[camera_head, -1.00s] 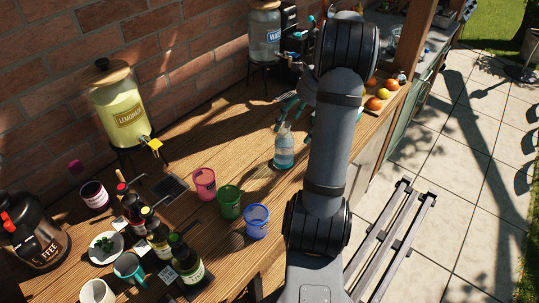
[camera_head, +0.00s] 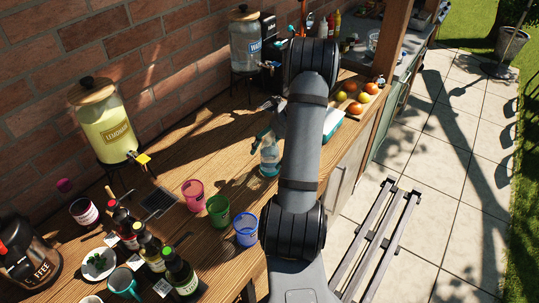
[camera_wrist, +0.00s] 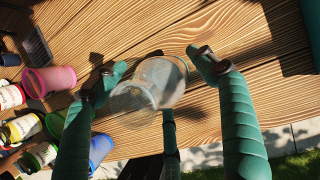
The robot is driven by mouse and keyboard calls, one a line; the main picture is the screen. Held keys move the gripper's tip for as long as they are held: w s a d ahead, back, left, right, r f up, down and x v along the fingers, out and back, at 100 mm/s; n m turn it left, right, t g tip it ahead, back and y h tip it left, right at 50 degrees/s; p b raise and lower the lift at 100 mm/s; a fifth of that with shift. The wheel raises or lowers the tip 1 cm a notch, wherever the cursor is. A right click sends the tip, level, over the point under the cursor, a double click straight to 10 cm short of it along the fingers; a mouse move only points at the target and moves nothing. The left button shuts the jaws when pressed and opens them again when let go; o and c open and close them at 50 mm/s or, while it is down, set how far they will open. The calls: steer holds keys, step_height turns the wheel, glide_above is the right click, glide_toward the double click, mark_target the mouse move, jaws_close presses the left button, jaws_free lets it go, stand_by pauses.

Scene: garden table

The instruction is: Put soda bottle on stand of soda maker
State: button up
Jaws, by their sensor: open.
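The clear soda bottle (camera_head: 269,160) stands on the wooden table, just left of my arm in the head view. My gripper (camera_wrist: 155,75) has green fingers and is open. In the wrist view, the transparent bottle (camera_wrist: 152,88) shows between the spread fingers, with gaps to the left and right ones; I cannot tell whether the lower finger touches it. In the head view, my arm hides part of the gripper and the area right of the bottle. A dark upright object (camera_head: 268,27) behind the water dispenser may be the soda maker; its stand cannot be made out.
Pink (camera_head: 193,195), green (camera_head: 218,210) and blue (camera_head: 246,229) cups stand left of the bottle. A lemonade dispenser (camera_head: 107,125) and a water dispenser (camera_head: 246,48) stand along the wall. Fruit (camera_head: 356,108) lies beyond my arm. Some bare table lies between the lemonade dispenser and the bottle.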

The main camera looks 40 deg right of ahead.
steer(key=shift+w+f, duration=0.1)
steer(key=shift+f, duration=0.25)
steer(key=shift+a, duration=0.1)
steer(key=shift+c, duration=0.9)
steer(key=shift+r, duration=0.1)
steer(key=c, duration=1.5)
steer(key=shift+r, duration=0.1)
steer(key=shift+r+b, duration=0.35)
steer(key=shift+r, duration=1)
steer(key=shift+s+d+r+b, duration=0.4)
steer(key=shift+s+d+r, duration=0.75)
steer(key=shift+s+r, duration=0.3)
steer(key=shift+s+d+r+b, duration=0.35)
steer(key=shift+s+d+r, duration=0.85)
steer(key=shift+s, duration=0.45)
steer(key=shift+s+d+r+b, duration=0.4)
steer(key=shift+s+d+r, duration=0.75)
steer(key=shift+s+r, duration=0.3)
steer(key=shift+c, duration=0.2)
steer(key=shift+s+f, duration=0.1)
